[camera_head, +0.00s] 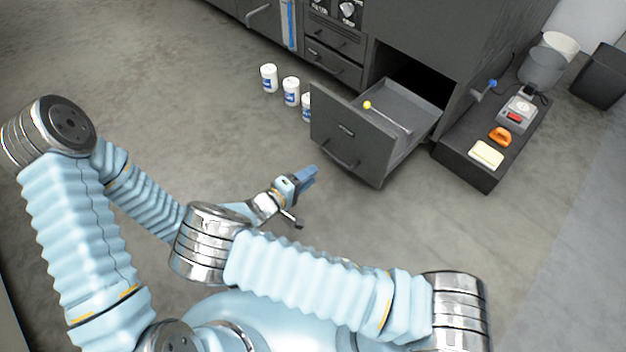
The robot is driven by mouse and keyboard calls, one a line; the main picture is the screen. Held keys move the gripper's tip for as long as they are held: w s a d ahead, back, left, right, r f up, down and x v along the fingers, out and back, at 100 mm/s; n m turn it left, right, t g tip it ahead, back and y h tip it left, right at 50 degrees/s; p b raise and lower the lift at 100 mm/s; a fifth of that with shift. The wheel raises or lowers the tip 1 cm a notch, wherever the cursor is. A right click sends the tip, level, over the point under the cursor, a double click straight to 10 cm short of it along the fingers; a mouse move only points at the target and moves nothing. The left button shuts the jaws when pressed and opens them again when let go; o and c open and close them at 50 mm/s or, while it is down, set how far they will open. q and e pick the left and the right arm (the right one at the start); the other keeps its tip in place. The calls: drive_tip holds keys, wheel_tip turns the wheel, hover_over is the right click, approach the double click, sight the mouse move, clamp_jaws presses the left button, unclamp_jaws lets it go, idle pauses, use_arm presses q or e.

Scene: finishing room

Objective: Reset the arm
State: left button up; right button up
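My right arm (305,268) reaches across the picture from the lower right, bent at a silver joint. My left arm (65,220) rises at the left and bends back toward the middle, where its far end passes behind the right arm.
An open drawer (345,130) juts from the dark cabinet (440,38), holding a yellow-tipped stick (385,115). Several white jars (291,91) stand on the floor beside it. A low dark platform (465,163) bears an orange item (500,137), a pale block (486,154) and a device (518,112).

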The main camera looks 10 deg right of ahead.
drive_tip(key=shift+s+a, duration=0.15)
drive_tip(key=shift+a, duration=0.05)
idle(0.4)
